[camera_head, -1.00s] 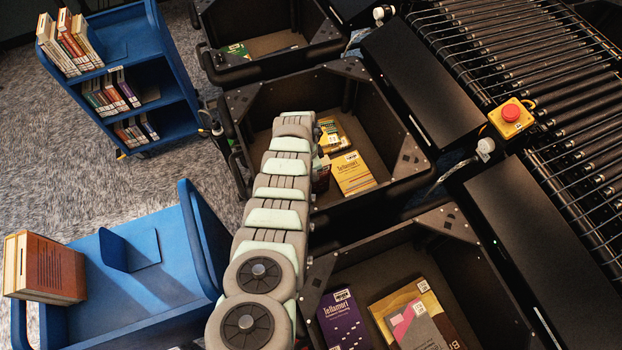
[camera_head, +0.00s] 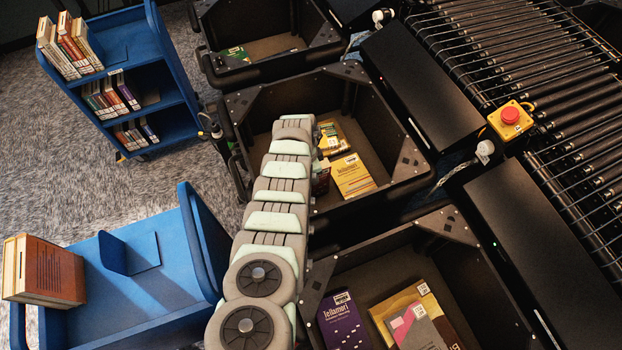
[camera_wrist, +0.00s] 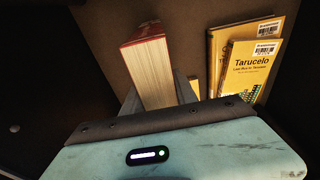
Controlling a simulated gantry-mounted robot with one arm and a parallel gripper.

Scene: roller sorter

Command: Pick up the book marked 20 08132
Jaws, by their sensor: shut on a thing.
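My gripper (camera_wrist: 158,95) is shut on a thick red book (camera_wrist: 149,68) in the wrist view. The book stands on edge between the fingers, with its pale page block towards the camera. Its label is not readable, so I cannot tell whether it bears 20 08132. In the head view, the dark red book (camera_head: 320,181) shows in the middle black bin (camera_head: 398,178), beside my arm and left of a yellow book (camera_head: 352,175). My arm hides the gripper there. I cannot tell whether the held book touches the bin floor.
Two yellow books, one titled Tarucelo (camera_wrist: 250,68), lie close right of the held book. The front bin (camera_head: 462,235) holds a purple book (camera_head: 342,322) and several others. Left stands a blue cart (camera_head: 160,290) with orange books (camera_head: 45,268). A roller conveyor (camera_head: 545,80) runs right.

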